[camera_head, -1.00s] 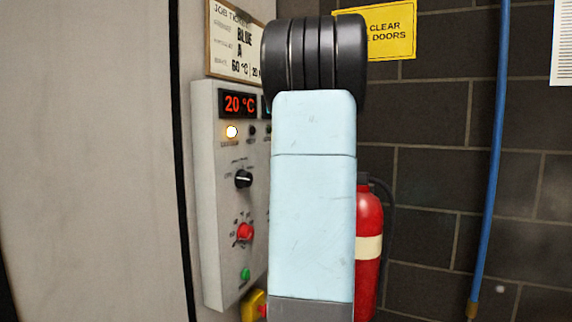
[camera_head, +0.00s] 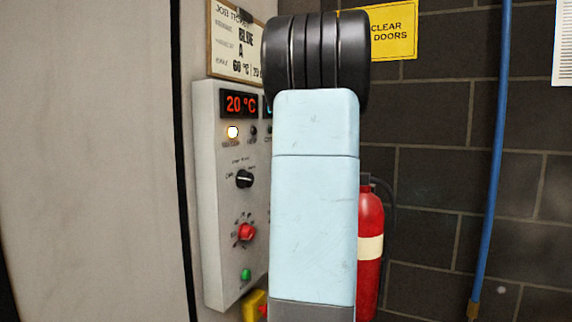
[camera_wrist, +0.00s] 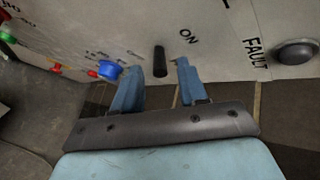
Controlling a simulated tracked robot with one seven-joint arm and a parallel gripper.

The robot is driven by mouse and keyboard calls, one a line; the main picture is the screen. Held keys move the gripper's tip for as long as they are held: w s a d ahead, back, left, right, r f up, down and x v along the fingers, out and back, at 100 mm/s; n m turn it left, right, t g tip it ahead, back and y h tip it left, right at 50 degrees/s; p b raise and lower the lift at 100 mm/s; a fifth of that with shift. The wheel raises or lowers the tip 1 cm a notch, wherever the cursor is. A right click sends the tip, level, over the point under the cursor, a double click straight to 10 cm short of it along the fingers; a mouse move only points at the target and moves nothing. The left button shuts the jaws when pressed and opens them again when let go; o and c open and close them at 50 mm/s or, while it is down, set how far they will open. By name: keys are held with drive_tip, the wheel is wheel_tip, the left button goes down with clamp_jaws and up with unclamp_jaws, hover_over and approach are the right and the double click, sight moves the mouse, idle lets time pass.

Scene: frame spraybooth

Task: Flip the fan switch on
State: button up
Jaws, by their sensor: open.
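In the wrist view a black switch lever (camera_wrist: 160,62) sticks out of the pale panel beside the word ON, and I take it as the fan switch. My gripper (camera_wrist: 158,67) is open, with one blue finger on each side of the lever. I see a gap on both sides, and I cannot tell how far along the lever the fingers reach. In the head view the grey control panel (camera_head: 209,215) is on the left, and my arm hides its right part, with the lever and my gripper out of sight.
The panel also bears a black rotary knob (camera_head: 244,179), a red knob (camera_head: 246,232) and a green button (camera_head: 246,275). A dark dome (camera_wrist: 296,52) sits by FAULT. A blue knob (camera_wrist: 110,69) is left of my fingers. A fire extinguisher (camera_head: 370,245) stands right of my arm.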

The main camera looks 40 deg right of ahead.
drive_tip(key=v, duration=1.2)
drive_tip(key=shift+s, duration=0.1)
drive_tip(key=s+a+f+n+g+y, duration=0.15)
drive_tip(key=a+f+n, duration=0.3)
drive_tip(key=a, duration=0.85)
drive_tip(key=a+f+n+g, duration=0.25)
drive_tip(key=a+n, duration=0.25)
drive_tip(key=a, duration=0.7)
drive_tip(key=s+a+f+n+g+h, duration=0.1)
drive_tip(key=s+a+f+n+h, duration=0.1)
drive_tip(key=s+a+f+n, duration=1)
drive_tip(key=s+a, duration=0.1)
drive_tip(key=a, duration=0.3)
drive_tip(key=shift+f+n+g, duration=0.3)
drive_tip(key=shift+f+n, duration=0.05)
drive_tip(key=shift+f, duration=0.05)
